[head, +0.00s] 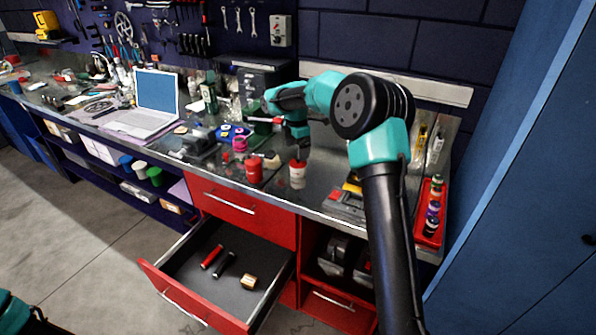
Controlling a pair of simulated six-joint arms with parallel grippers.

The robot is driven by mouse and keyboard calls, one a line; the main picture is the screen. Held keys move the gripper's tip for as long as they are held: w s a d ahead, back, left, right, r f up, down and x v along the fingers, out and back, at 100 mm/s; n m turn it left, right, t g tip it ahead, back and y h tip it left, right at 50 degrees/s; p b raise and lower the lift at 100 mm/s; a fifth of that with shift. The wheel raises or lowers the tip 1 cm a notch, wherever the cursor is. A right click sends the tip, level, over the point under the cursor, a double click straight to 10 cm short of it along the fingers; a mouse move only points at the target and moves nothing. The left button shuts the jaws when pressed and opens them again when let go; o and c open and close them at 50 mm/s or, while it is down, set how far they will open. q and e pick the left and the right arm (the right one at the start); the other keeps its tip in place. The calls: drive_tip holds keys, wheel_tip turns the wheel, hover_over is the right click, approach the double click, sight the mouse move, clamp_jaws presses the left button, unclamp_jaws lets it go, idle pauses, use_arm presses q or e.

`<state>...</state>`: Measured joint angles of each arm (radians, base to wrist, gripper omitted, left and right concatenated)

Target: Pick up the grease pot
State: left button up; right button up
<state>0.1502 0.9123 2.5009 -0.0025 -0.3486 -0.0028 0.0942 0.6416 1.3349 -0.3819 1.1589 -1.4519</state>
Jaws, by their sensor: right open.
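A small white pot with a red band (297,178), which looks like the grease pot, stands upright near the front edge of the workbench. A red pot (254,170) stands just left of it; I cannot read either label. My right gripper (299,154) reaches down from above with its fingers open, right over the white pot. Whether the fingertips touch its top is too small to tell. My left gripper is out of view; only a teal part of my left arm shows at the lower left.
An open drawer (157,270) below holds a red and a black grip and a small tan box. A laptop (154,105) is at the left. A red tray (430,235) with small pots is at the right end. Pink and blue rolls crowd the left side.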

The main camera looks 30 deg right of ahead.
sight(296, 157)
drive_tip(key=shift+f, duration=1.05)
drive_tip(key=shift+s+a+f, duration=0.1)
drive_tip(key=shift+f, duration=2.5)
drive_tip(key=c, duration=1.1)
drive_tip(key=shift+r, duration=0.1)
drive_tip(key=shift+r, duration=1.75)
drive_tip(key=s+a, duration=0.2)
drive_tip(key=s, duration=0.2)
drive_tip(key=s+a+r, duration=0.1)
drive_tip(key=s+a, duration=0.2)
drive_tip(key=s, duration=0.2)
drive_tip(key=s+a, duration=0.3)
drive_tip(key=s, duration=0.1)
drive_tip(key=shift+s+a+r, duration=0.2)
drive_tip(key=shift+s, duration=0.1)
